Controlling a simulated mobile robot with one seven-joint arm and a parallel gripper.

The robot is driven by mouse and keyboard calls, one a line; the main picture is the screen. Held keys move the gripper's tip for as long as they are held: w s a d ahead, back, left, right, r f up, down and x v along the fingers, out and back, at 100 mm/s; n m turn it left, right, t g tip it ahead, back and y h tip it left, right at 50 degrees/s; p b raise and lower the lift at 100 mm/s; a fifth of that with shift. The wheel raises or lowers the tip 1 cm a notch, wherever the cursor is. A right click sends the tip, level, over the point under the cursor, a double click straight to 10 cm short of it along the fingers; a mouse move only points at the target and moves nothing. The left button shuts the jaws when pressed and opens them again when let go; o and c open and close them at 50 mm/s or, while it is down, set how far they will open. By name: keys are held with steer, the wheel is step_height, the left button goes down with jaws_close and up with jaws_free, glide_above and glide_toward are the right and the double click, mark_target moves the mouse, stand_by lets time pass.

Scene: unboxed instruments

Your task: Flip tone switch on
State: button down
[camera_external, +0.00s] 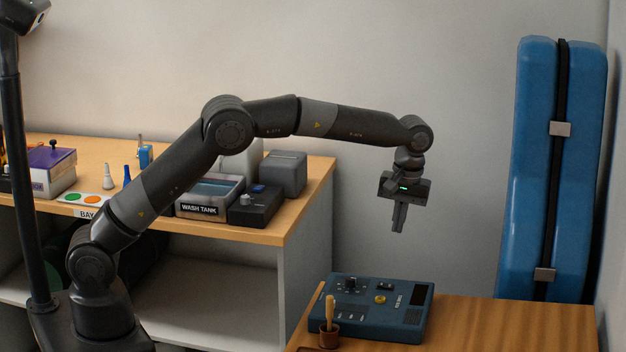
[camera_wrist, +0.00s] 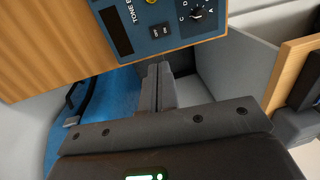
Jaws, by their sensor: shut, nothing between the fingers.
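The blue tone box (camera_external: 370,325) sits on the wooden table at the lower right; in the wrist view its panel (camera_wrist: 125,14) is cut off by the top edge. A black two-part rocker switch (camera_external: 385,286) is on the panel, near a yellow button (camera_external: 380,299) and a round knob (camera_external: 350,284). The rocker also shows in the wrist view (camera_wrist: 160,31), but its position is too small to tell. My gripper (camera_external: 398,230) is shut and empty, pointing down above the box. In the wrist view its fingertips (camera_wrist: 158,68) appear just beyond the panel edge, apart from the switch.
A wooden cup with a handled tool (camera_external: 329,328) stands against the box's front left. The workbench (camera_external: 305,170) behind holds a wash tank (camera_external: 209,197) and a black box with a knob (camera_external: 255,208). A tall blue case (camera_external: 552,180) stands at right. The table's right side is clear.

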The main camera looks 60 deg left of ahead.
mark_target(381, 284)
steer(key=shift+s+a+r, duration=0.1)
steer(key=shift+s+a, duration=0.4)
steer(key=shift+a, duration=0.05)
steer(key=f, duration=0.9)
steer(key=s+a+f, duration=0.1)
steer(key=f, duration=0.4)
steer(key=shift+s+a, duration=0.1)
steer(key=shift+f, duration=0.2)
steer(key=shift+w+d+r, duration=0.2)
steer(key=shift+w+d, duration=0.3)
